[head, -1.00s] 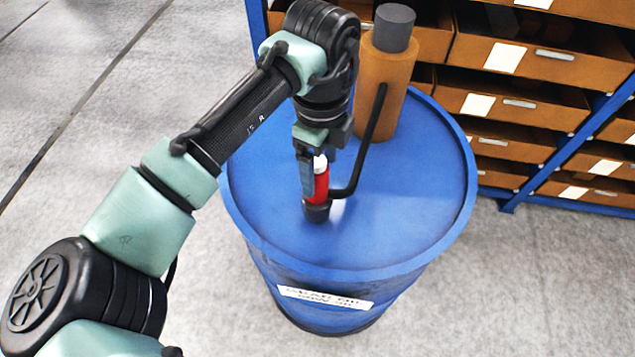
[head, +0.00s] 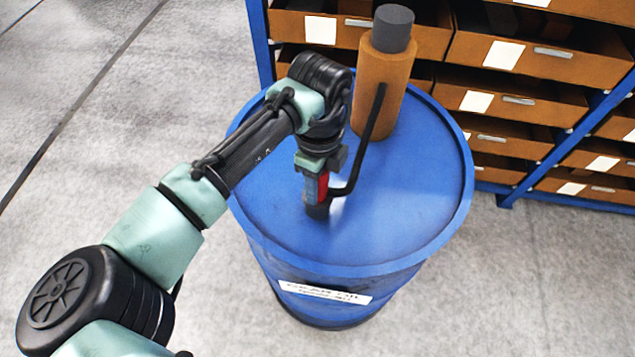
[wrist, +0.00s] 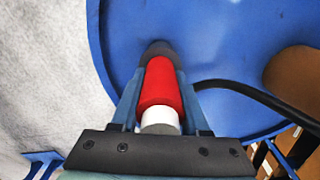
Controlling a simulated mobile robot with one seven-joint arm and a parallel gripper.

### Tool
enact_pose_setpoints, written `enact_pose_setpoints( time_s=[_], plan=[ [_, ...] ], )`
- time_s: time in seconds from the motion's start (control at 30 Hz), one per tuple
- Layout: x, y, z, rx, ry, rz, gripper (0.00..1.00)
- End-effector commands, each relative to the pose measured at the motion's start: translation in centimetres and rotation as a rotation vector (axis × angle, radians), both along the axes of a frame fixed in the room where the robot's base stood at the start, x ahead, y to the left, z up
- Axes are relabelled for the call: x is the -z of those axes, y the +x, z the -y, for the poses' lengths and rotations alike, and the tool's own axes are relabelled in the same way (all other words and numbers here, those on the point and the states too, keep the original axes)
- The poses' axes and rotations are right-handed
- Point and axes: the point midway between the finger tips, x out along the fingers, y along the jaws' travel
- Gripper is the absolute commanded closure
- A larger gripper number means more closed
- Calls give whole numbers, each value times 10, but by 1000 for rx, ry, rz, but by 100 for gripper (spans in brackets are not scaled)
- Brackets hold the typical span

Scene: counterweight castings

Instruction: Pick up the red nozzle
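The red nozzle (head: 322,186) has a dark lower end and stands on the blue drum's lid (head: 410,215). A black hose joins it near the bottom. In the wrist view, the nozzle (wrist: 160,82) points away from the camera, with its white cap (wrist: 160,122) close to my palm. My gripper (head: 319,195) points down over it, with a finger on each side of the red body in the wrist view (wrist: 161,78). The fingers look very close to the red sides; whether they press on it I cannot tell. In the head view one finger partly covers the nozzle.
An orange-brown cylinder with a grey top (head: 384,85) stands at the back of the lid, and the black hose (head: 368,140) runs from it to the nozzle. A blue rack with brown drawers (head: 520,100) is behind the drum. The lid's right front is clear.

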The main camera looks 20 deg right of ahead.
Motion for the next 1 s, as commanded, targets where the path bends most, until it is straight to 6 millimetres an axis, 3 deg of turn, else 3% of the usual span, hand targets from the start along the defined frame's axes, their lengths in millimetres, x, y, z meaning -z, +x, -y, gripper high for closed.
enact_pose_setpoints(
  time_s=[0.03, 0.17, 0.47, 0.8, 1.0],
  plan=[
    [0, 0, 0, 0, 0, 0, 74],
    [-1, 1, 0, 0, 0, 1, 95],
    [-7, 1, 0, -1, -2, 3, 95],
    [-69, 1, 1, 1, -2, 5, 95],
    [-95, 1, 0, 0, -1, 3, 95]
  ],
)
